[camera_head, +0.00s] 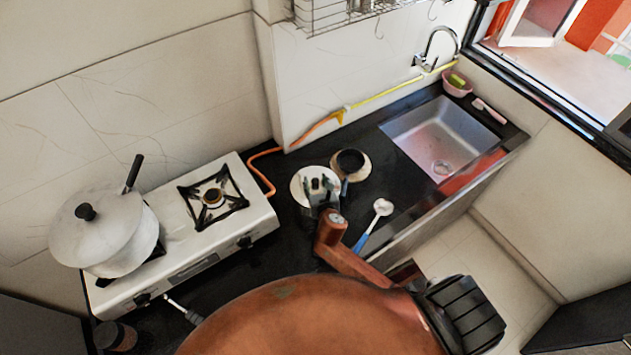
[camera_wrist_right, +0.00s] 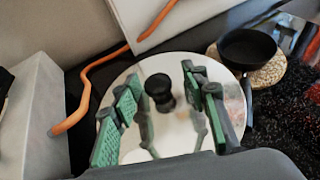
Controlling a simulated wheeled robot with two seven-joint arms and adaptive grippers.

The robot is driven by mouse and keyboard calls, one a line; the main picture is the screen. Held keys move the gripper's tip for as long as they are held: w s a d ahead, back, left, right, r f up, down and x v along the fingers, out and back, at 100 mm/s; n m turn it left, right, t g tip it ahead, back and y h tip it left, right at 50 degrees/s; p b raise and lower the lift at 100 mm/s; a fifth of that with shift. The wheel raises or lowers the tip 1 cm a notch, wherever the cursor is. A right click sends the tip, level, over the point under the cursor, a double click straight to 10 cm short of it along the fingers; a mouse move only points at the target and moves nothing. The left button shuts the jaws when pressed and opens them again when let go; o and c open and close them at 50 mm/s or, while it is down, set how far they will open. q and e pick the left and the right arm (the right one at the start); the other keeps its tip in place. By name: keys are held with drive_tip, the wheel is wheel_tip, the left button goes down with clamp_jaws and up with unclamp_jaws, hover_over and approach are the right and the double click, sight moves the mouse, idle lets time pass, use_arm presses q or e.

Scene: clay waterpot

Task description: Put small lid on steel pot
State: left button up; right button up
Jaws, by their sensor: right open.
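A small round steel lid (camera_head: 301,183) with a black knob lies on the dark counter, right of the stove. My right gripper (camera_head: 319,186) is over it. In the right wrist view the gripper (camera_wrist_right: 165,82) is open, with its green-padded fingers on either side of the black knob (camera_wrist_right: 158,91) and the shiny lid (camera_wrist_right: 172,128) beneath. Whether the fingers touch the knob cannot be told. A pale steel pot (camera_head: 130,255) with a long dark handle stands on the left burner, with a large knobbed lid (camera_head: 95,232) on top. My left gripper is not seen.
The white two-burner stove (camera_head: 245,228) has an empty right burner. A small black pan (camera_head: 350,161) on a round woven mat sits close right of the lid. A white ladle (camera_head: 383,207) with a blue handle lies nearby. An orange hose (camera_head: 262,172) runs behind. The sink (camera_head: 440,137) is at right.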

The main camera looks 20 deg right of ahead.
drive_tip(key=shift+s, duration=0.15)
drive_tip(key=v, duration=1.2)
idle(0.3)
